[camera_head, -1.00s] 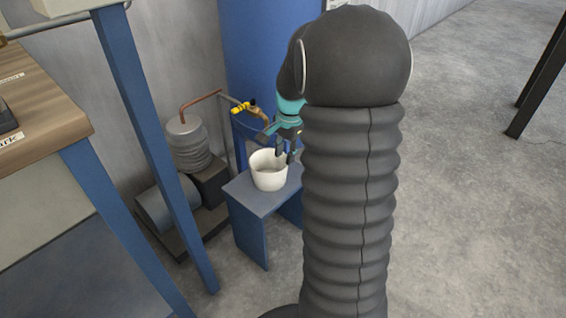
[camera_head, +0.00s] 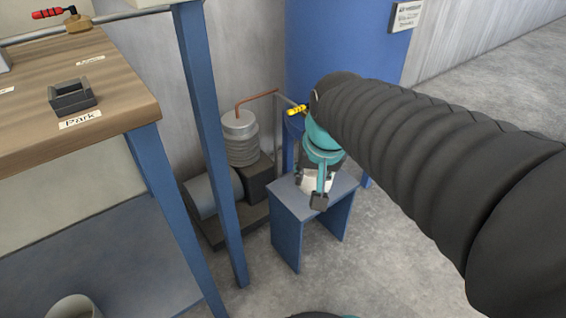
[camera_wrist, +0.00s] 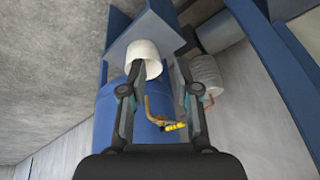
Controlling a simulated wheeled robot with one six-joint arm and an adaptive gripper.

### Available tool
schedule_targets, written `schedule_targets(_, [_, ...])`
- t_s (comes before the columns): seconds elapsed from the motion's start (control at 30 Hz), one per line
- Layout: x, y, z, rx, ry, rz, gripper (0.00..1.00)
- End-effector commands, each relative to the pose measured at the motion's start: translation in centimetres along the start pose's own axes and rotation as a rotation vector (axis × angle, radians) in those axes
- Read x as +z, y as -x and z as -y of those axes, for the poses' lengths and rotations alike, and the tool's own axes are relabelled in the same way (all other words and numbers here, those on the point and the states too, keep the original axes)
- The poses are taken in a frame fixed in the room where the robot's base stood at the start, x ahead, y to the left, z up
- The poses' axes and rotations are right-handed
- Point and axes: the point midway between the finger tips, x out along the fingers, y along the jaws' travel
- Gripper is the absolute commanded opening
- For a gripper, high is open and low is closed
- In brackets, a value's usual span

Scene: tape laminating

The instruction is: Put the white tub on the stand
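The white tub (camera_head: 316,183) stands upright on the top of the small blue stand (camera_head: 285,197). In the head view it is mostly hidden behind my gripper (camera_head: 309,191). In the wrist view the tub (camera_wrist: 143,50) sits on the blue stand top (camera_wrist: 117,50), its open mouth facing me. My gripper (camera_wrist: 158,66) is open there, its two fingers well apart. The left fingertip overlaps the tub's rim in the picture; the right one is clear of the tub. I cannot tell whether the left finger touches it.
A blue drum (camera_head: 335,50) stands behind the stand. A yellow-handled valve (camera_head: 297,110) on a pipe is close to my gripper. Left are a ribbed grey vessel (camera_head: 240,140) and a wooden-topped workbench (camera_head: 120,90) with blue legs. A pale round container (camera_head: 75,306) is at lower left. Floor at right is clear.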

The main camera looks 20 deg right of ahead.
Motion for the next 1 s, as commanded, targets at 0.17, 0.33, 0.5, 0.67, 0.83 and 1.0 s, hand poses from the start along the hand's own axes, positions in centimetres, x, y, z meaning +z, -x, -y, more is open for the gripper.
schedule_targets(0.17, [4.8, 1.9, 0.4, -0.028, 0.205, -0.069, 0.31])
schedule_targets(0.33, [7.4, 2.4, 0.4, -0.040, 0.327, -0.108, 0.31])
schedule_targets(0.5, [8.2, 2.5, 0.4, -0.042, 0.367, -0.119, 0.31])
schedule_targets(0.67, [8.2, 2.4, 0.4, -0.042, 0.367, -0.119, 0.31])
schedule_targets(0.83, [8.2, 2.5, 0.4, -0.042, 0.366, -0.119, 0.31])
schedule_targets(1.0, [8.2, 2.5, 0.4, -0.042, 0.365, -0.119, 0.31])
